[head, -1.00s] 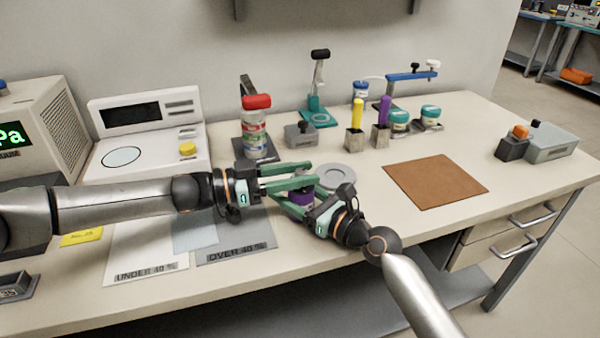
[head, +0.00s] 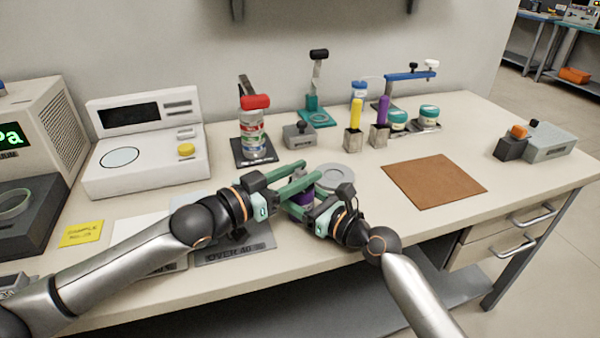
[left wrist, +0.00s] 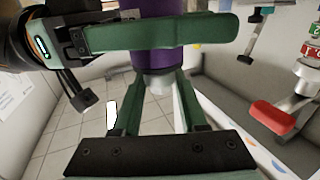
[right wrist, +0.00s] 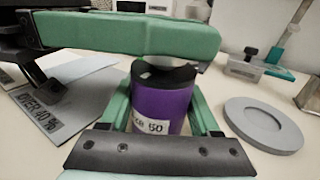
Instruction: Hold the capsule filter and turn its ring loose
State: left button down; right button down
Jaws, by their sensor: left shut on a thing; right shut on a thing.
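The capsule filter has a purple body with a white label partly reading "50" in the right wrist view (right wrist: 162,108), a dark ring (right wrist: 165,74) above it and a pale end on top. It stands upright. In the head view only a bit of purple (head: 302,197) shows between the grippers. My right gripper (head: 306,200) is shut on the purple body. My left gripper (head: 302,176) is shut at the upper end, its green finger crossing above the capsule. In the left wrist view a pale end piece (left wrist: 158,84) lies between its fingers. The left grip's exact contact is hidden.
A grey round dish (head: 332,177) is just behind the grippers. A red-capped bottle on a stand (head: 253,128) and a grey block (head: 299,136) stand farther back. The grey "over 40 %" mat (head: 240,249) lies under my left gripper. The brown mat (head: 434,181) at right is bare.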

pick_arm(q)
jog(key=shift+s+d+n+t+y, duration=0.2)
jog(key=shift+n+t+y, duration=0.25)
jog(key=shift+s+d+n+t+y, duration=0.15)
jog(key=shift+n+t+y, duration=0.3)
jog(key=shift+r+n+t+y, duration=0.15)
jog(key=shift+n+t+y, duration=0.15)
jog(key=shift+t, duration=0.1)
dwell(0.7)
jog(key=c, duration=0.7)
grip_release()
jog(key=shift+c, duration=0.2)
jog(key=o, duration=0.3)
jog(key=shift+w+a, duration=0.1)
jog(key=shift+a, duration=0.1)
jog(key=v, duration=1.2)
jog(key=shift+c, duration=0.2)
